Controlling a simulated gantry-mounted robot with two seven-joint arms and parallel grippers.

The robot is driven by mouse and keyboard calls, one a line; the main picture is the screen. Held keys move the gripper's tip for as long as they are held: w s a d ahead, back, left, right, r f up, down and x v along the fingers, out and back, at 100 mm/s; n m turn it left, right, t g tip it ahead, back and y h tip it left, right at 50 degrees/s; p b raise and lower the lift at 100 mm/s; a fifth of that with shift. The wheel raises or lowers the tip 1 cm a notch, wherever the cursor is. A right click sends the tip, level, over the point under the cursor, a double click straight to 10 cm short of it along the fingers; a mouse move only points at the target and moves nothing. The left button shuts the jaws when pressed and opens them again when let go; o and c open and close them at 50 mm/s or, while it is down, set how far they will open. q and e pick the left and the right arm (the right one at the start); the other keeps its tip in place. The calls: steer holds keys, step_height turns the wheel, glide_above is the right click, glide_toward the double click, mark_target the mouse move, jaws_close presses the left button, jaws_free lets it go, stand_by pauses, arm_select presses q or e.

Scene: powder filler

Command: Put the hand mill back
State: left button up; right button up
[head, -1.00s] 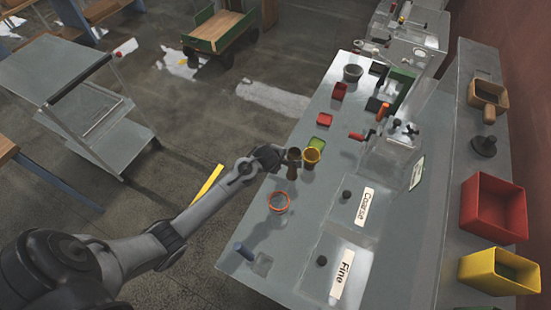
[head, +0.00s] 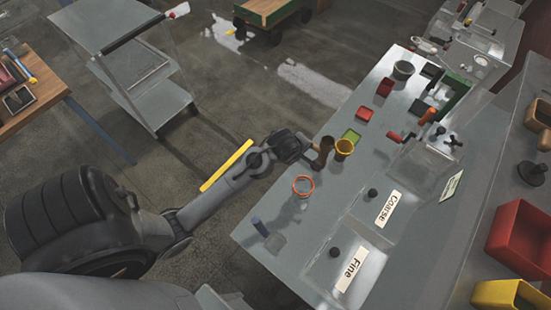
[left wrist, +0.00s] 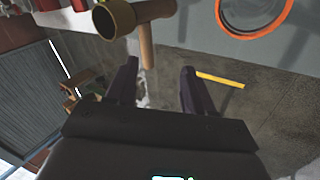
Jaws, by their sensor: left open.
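A brown, narrow upright piece (head: 323,151) and a gold-rimmed dark cup (head: 345,148) stand side by side at the left edge of the grey bench. I take one or both as the hand mill; the frames do not settle which. In the left wrist view, the gold-rimmed cup (left wrist: 115,18) lies sideways across the picture, with a tan wooden rod (left wrist: 147,45) reaching down beside it. My left gripper (head: 308,146) is open right next to the brown piece. In the left wrist view its fingers (left wrist: 158,68) stand apart, with the rod's end between them. My right gripper is not in view.
An orange-rimmed round vessel (head: 303,186) stands close by; it also shows in the left wrist view (left wrist: 288,12). Plates labelled Coarse (head: 388,209) and Fine (head: 350,270) lie nearer.

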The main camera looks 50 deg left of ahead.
arm_select(q)
steer(key=s+d+r+m+g+h, duration=0.1)
steer(key=s+d+m, duration=0.4)
steer(key=s+m, duration=0.5)
steer(key=s+d+r+m+g, duration=0.1)
steer(key=s+d+m, duration=0.5)
steer(key=s+m, duration=0.4)
steer(key=shift+s+g+h, duration=0.3)
steer(key=shift+s+h, duration=0.1)
steer(key=shift+s, duration=0.2)
step_height(320, 180, up, 7)
steer(key=p, duration=0.7)
steer(key=shift+f, duration=0.15)
